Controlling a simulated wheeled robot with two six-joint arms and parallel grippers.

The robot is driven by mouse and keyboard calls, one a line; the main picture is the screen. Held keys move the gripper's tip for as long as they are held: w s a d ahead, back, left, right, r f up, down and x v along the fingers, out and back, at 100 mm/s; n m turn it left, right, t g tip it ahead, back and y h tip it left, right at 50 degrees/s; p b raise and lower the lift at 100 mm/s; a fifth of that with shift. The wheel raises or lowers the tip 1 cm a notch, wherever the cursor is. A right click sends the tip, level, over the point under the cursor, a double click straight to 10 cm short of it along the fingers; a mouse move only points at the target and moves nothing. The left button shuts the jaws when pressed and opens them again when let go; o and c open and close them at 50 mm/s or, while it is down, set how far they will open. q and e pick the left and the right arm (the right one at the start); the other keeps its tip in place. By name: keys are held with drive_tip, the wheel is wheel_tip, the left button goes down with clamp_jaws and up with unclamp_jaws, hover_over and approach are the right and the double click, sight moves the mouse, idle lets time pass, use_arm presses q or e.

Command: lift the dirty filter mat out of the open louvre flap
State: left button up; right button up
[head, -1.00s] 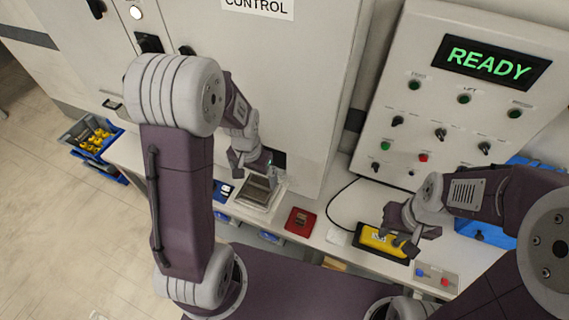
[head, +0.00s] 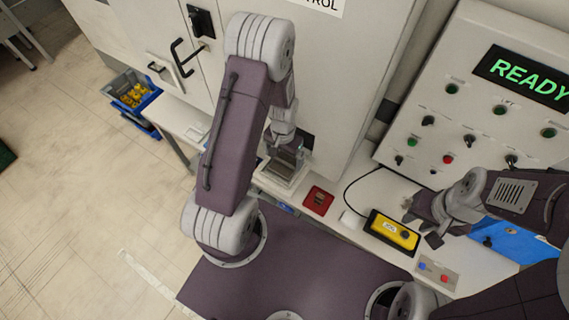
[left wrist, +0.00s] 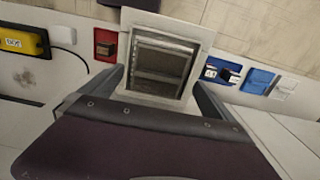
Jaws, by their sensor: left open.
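A pale square louvre frame (left wrist: 203,35) stands open in the left wrist view, with a grey, slatted-looking interior (left wrist: 160,68). I cannot clearly tell the filter mat from the slats there. In the head view the frame (head: 283,182) lies on the bench against the cabinet, partly hidden by my left gripper (head: 286,160). My left gripper is open, pointing down at the frame. In the left wrist view its two fingers (left wrist: 163,90) show on either side of the frame, with nothing visibly held. My right gripper (head: 422,228) is beside the yellow device, apparently open and empty.
A yellow device (head: 392,231) with a black cable, a red block (head: 318,201) and a button box (head: 436,273) sit on the bench. A tall cabinet (head: 340,80) rises behind the frame. A blue bin with yellow parts (head: 130,93) stands at the far left.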

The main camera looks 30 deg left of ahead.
sight(284, 163)
use_arm(q)
wheel_tip(284, 163, down, 2)
drive_tip(key=shift+d+f, duration=0.1)
drive_tip(key=shift+f, duration=0.15)
drive_tip(key=shift+w+f, duration=0.2)
drive_tip(key=shift+f, duration=0.1)
drive_tip(key=shift+s, duration=0.15)
drive_tip(key=c, duration=1)
drive_tip(key=shift+c, duration=1.2)
drive_tip(key=shift+r, duration=0.15)
